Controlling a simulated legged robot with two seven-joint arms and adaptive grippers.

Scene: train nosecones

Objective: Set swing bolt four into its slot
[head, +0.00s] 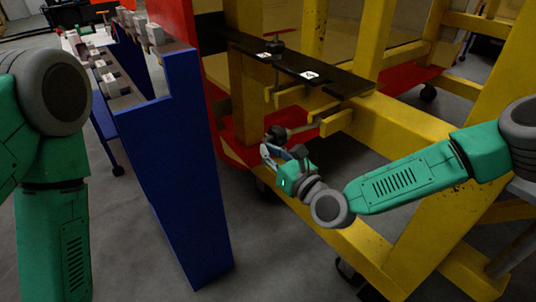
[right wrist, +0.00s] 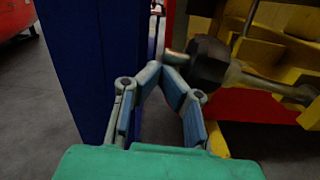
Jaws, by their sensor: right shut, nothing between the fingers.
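A swing bolt with a dark knob (head: 277,135) and a metal shaft lies sideways, low on the yellow frame, by a yellow bracket (head: 337,121). In the right wrist view its knob (right wrist: 209,61) is close beyond my fingertips, with the shaft running right. My right gripper (head: 268,149) is at the knob's lower left; its fingertips meet in the right wrist view (right wrist: 164,66) with nothing between them. Whether they touch the knob is unclear. Another dark knob (head: 275,47) sits on the black plate (head: 300,68). No number shows on either bolt. My left gripper is out of view.
A blue panel (head: 172,190) of a rack stands left of my right gripper. Grey blocks (head: 117,82) sit on the rack. Yellow beams (head: 375,150) surround my right arm. Grey floor (head: 130,240) is open between the rack and my left arm.

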